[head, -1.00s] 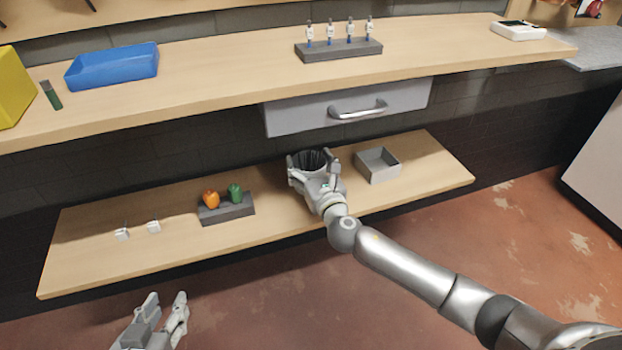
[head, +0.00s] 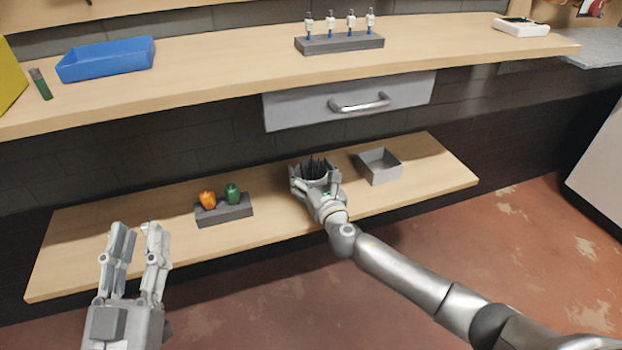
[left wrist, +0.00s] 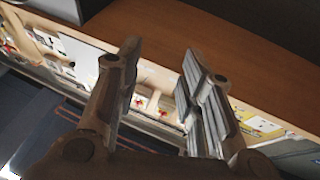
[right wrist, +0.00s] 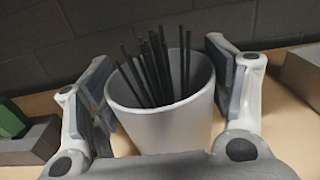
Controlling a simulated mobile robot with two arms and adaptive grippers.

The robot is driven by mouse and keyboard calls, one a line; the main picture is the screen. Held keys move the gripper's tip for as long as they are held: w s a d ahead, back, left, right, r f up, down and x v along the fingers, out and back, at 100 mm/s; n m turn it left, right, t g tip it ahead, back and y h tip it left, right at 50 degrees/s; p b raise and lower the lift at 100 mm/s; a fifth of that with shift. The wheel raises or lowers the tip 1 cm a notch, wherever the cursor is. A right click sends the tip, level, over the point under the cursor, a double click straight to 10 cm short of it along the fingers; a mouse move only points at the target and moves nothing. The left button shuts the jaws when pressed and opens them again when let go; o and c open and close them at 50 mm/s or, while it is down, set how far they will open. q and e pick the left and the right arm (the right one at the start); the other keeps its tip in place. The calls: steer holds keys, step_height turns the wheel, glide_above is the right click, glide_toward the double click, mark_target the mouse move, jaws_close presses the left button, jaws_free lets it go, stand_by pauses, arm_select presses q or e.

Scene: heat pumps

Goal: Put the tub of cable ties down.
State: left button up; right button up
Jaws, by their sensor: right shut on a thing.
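The tub of cable ties (head: 314,171) is a light grey tub with black ties (right wrist: 160,65) standing up out of it. It is at the lower shelf (head: 280,210), between the dark block and the grey open box. My right gripper (head: 316,178) is shut on the tub, with one finger on each side of it in the right wrist view (right wrist: 165,95). I cannot tell whether the tub's base touches the shelf; it is hidden. My left gripper (head: 138,240) is open and empty, in front of the lower shelf's left part.
A grey open box (head: 380,167) stands right of the tub. A dark block (head: 224,211) with an orange and a green piece is to the left. A drawer (head: 350,101) hangs above. The upper shelf holds a blue tray (head: 107,62). Shelf between block and tub is bare.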

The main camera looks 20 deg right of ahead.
arm_select(q)
steer(key=shift+s+r+t, duration=0.2)
steer(key=shift+r+t, duration=0.1)
steer(key=shift+r, duration=0.2)
steer(key=shift+s+r+t, duration=0.2)
steer(key=shift+r+t, duration=0.1)
steer(key=shift+r, duration=0.15)
arm_select(e)
steer(key=shift+f, duration=0.3)
steer(key=shift+f, duration=0.1)
steer(key=o, duration=1.2)
steer(key=shift+c, duration=0.2)
arm_select(q)
steer(key=shift+s+r, duration=0.15)
steer(key=shift+r, duration=0.05)
